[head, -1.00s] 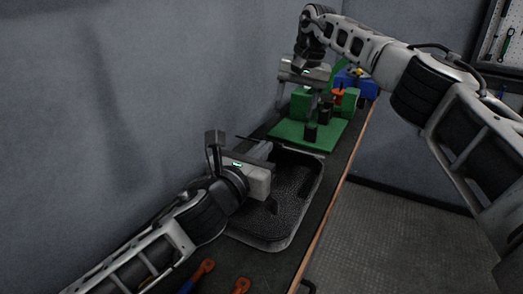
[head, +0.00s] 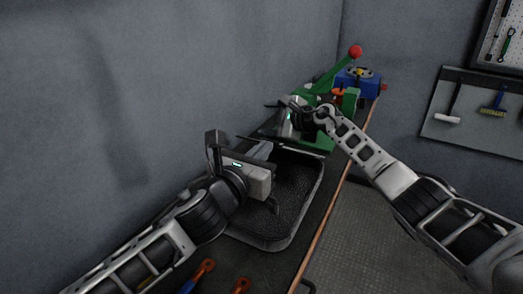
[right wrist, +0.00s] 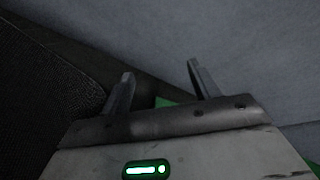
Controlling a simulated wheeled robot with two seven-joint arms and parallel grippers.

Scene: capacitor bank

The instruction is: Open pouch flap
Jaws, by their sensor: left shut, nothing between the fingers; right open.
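No pouch or flap can be made out for certain in either view. A black, rough-textured shallow tray (head: 312,200) lies on the bench in the head view. My left gripper (head: 262,182) is shut and empty over the tray's left part. My right gripper (head: 288,119) is beyond the tray's far end, by the green fixture (head: 319,142), and hides part of it. In the right wrist view my right gripper (right wrist: 160,70) is open, with nothing between its fingers. A dark textured surface (right wrist: 45,95) lies left of the fingers; I cannot tell what it is.
A green lever with a red knob (head: 355,52) rises at the back, near a blue device (head: 358,80). Orange-ended tools (head: 205,266) lie at the near end. The grey wall (head: 150,90) bounds the bench on the left; open floor (head: 365,240) is on the right.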

